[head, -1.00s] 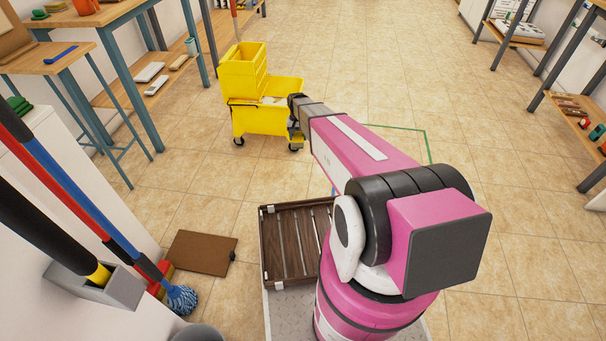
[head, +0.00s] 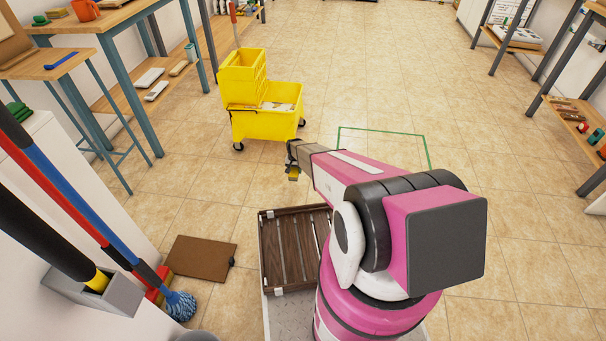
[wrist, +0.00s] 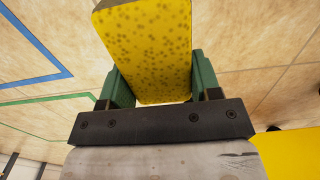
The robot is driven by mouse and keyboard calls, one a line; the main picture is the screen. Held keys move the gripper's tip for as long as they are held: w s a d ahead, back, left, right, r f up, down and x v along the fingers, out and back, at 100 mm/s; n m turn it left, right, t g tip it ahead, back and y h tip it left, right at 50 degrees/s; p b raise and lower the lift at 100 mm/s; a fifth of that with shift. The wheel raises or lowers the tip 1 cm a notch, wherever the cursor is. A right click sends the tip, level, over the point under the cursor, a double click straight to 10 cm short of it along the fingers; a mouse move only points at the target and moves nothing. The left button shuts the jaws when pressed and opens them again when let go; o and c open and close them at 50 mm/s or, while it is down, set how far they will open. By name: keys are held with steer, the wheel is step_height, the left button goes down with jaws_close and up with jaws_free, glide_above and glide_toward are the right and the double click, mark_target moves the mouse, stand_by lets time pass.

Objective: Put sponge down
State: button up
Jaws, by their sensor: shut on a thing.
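The sponge (wrist: 150,45) is yellow with brown pores. In the wrist view it sits between the two green fingers of my gripper (wrist: 152,85), which is shut on it. In the head view my gripper (head: 293,172) is in front of and to the right of the yellow mop bucket (head: 265,122), with a little of the yellow sponge showing below it. The sponge is held above the tiled floor, clear of the bucket. Most of the sponge is hidden in the head view.
A brown slatted crate (head: 294,285) lies on my base. A brown board (head: 200,258) lies on the floor. A green outline (head: 385,133) marks the floor behind my arm. Mops stand at left, a workbench (head: 100,18) at the back left. The centre floor is clear.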

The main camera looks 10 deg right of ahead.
glide_above(303, 175)
step_height(303, 175, down, 5)
steer(key=shift+f, duration=1.9)
steer(key=shift+f, duration=0.2)
steer(key=o, duration=1)
step_height(303, 175, up, 12)
steer(key=s+r+n, duration=0.1)
steer(key=s+r, duration=1.2)
steer(key=r, duration=0.1)
steer(key=s+r+n, duration=0.1)
steer(key=s+r, duration=1.2)
steer(key=r, duration=0.1)
steer(key=s+r+n, duration=0.1)
steer(key=s+r, duration=1.2)
steer(key=r, duration=0.1)
steer(key=shift+s+a+r+n, duration=0.2)
steer(key=shift+a+n, duration=0.1)
